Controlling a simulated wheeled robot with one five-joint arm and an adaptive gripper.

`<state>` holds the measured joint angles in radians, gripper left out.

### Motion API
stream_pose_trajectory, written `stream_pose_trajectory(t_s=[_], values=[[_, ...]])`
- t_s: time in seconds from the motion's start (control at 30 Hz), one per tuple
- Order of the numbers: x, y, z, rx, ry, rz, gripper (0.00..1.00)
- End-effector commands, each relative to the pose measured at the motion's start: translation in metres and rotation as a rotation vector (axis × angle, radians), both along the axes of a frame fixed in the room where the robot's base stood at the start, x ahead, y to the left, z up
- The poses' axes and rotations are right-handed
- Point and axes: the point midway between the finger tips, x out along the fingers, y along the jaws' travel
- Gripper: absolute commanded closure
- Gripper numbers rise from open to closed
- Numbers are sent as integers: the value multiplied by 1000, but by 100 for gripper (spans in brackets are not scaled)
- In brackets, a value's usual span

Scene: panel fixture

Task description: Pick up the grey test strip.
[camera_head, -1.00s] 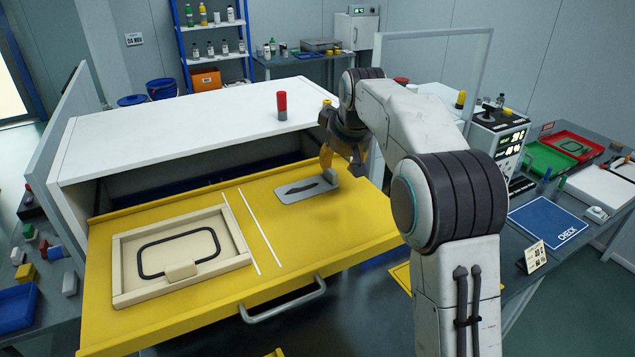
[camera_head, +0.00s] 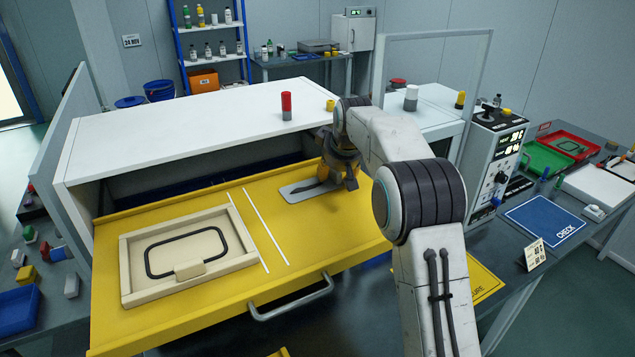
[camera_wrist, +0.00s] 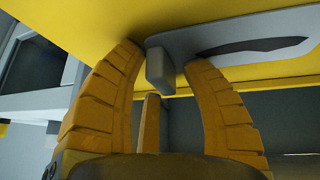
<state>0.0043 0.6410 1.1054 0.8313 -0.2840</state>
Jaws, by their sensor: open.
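The grey test strip (camera_head: 298,193) lies flat on the yellow drawer surface, with a dark pointed mark along it. My gripper (camera_head: 342,178) is low over its right end and hides that end in the head view. In the wrist view the strip (camera_wrist: 250,32) shows at the upper right, with an upright grey tab (camera_wrist: 160,72) at its near end. My gripper's yellow fingers (camera_wrist: 163,58) are open, one on each side of the tab. I cannot tell whether either touches it.
A beige framed tray (camera_head: 262,262) with a black loop gasket (camera_head: 150,262) lies left on the drawer (camera_head: 330,232). Two white lines (camera_head: 265,228) run between tray and strip. The white cabinet top (camera_head: 190,125) behind carries a red-topped cylinder (camera_head: 286,105).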

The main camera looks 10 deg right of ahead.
Motion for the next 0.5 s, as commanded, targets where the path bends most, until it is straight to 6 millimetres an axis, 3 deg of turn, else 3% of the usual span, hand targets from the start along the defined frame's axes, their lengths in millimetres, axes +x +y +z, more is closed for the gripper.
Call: stream_pose_trajectory(t_s=[0.2,0.5], values=[[0,-1,0,0,0,-1,56],[0,0,0,0,0,0,82]])
